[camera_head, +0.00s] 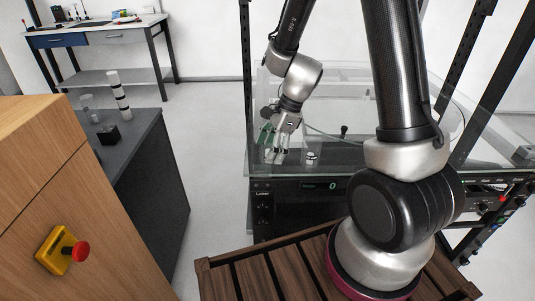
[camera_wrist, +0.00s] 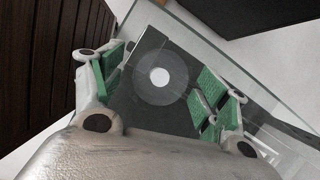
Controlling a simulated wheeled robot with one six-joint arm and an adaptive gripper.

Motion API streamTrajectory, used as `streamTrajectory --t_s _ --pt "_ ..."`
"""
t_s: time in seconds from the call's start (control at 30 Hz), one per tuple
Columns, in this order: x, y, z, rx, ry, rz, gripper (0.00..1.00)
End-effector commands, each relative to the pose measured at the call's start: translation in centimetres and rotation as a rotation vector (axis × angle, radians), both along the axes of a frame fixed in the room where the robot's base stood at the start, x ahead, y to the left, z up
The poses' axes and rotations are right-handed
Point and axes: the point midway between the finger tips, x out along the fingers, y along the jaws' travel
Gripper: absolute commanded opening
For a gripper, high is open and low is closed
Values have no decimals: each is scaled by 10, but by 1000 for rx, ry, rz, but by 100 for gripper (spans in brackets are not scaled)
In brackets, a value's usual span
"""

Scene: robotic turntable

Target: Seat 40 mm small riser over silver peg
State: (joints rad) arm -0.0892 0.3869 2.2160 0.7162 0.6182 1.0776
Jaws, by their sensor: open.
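My gripper (camera_head: 273,153) is inside the clear-walled enclosure, fingers pointing down, near its left side. In the wrist view its green-padded fingers (camera_wrist: 160,88) are spread apart. Between them, a pale round spot (camera_wrist: 159,76) sits at the centre of a grey, see-through-looking disc (camera_wrist: 176,92) on a dark square surface. I cannot tell whether the spot is the silver peg's top or part of a riser. A short white-and-black cylinder (camera_head: 312,157) stands to the right of my gripper in the head view, apart from it. I cannot identify the 40 mm small riser for certain.
Clear panels (camera_head: 340,95) and dark frame posts (camera_head: 246,70) surround the work area. A grey counter (camera_head: 150,150) at left holds a tall banded stack (camera_head: 118,92), a black block (camera_head: 108,135) and clear pieces. A red stop button (camera_head: 81,251) is at front left.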

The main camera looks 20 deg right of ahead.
Motion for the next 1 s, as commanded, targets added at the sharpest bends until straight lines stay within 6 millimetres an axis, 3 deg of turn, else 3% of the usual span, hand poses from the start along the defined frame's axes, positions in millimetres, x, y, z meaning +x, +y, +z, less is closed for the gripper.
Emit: streamTrajectory --t_s 0.27,0.57,0.87,1.0 --pt "0 2 -5 0 -1 2 75" --pt "0 2 -5 0 -1 2 24" --pt "0 2 -2 0 -3 2 23" --pt "1 3 17 1 -7 4 23"
